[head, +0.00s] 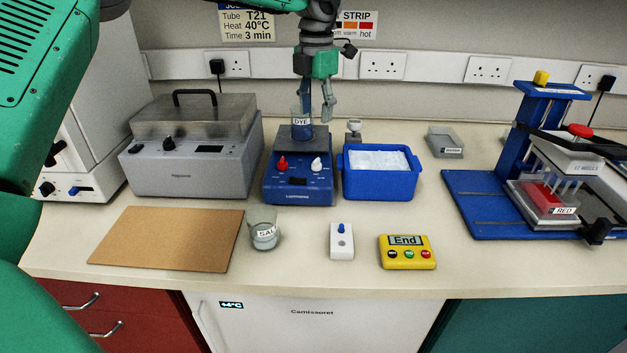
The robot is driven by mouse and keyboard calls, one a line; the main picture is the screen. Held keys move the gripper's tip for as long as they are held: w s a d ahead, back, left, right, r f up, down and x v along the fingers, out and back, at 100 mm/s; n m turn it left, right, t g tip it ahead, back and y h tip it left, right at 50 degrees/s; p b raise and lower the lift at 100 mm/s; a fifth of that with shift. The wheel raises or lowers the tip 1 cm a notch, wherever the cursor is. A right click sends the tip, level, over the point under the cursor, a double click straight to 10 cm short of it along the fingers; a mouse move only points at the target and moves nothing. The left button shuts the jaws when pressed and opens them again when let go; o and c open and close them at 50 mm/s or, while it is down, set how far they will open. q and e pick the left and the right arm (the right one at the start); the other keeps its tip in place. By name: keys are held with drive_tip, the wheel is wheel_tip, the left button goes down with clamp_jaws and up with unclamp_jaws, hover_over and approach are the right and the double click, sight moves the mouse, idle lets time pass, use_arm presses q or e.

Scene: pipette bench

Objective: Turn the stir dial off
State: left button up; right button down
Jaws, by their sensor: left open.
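A blue hotplate stirrer (298,191) stands at the middle back of the bench. Its front has a red dial (282,163) on the left and a white dial (316,165) on the right. Any markings that say which one is the stir dial are too small to read. A glass beaker labelled DYE (302,131), with blue liquid, stands on its dark top plate. My left gripper (317,116) points down at the beaker, open, with one finger overlapping the beaker in the picture and the other to its right. Whether it touches the glass is unclear. My right gripper is out of view.
A grey lidded bath (190,165) stands left of the stirrer and a blue ice tub (380,187) close on its right. In front are a SALT-like labelled beaker (264,237), a white switch box (341,242) and a yellow timer (407,259). A cork mat (165,240) lies front left.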

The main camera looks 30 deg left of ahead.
use_arm(q)
drive_tip(key=n+b, duration=0.2)
drive_tip(key=n, duration=0.1)
hover_over(315, 161)
drive_tip(key=f, duration=0.6)
drive_tip(key=shift+s+a+f, duration=0.1)
drive_tip(key=shift+a+f, duration=0.2)
drive_tip(key=f, duration=0.5)
drive_tip(key=shift+d+f, duration=0.2)
drive_tip(key=shift+d, duration=0.2)
drive_tip(key=shift+f, duration=0.5)
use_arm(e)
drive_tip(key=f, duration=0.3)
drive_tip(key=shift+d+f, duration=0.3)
use_arm(q)
drive_tip(key=shift+a, duration=0.15)
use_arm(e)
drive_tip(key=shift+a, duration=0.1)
use_arm(q)
drive_tip(key=shift+a, duration=0.1)
drive_tip(key=c, duration=0.5)
clamp_jaws()
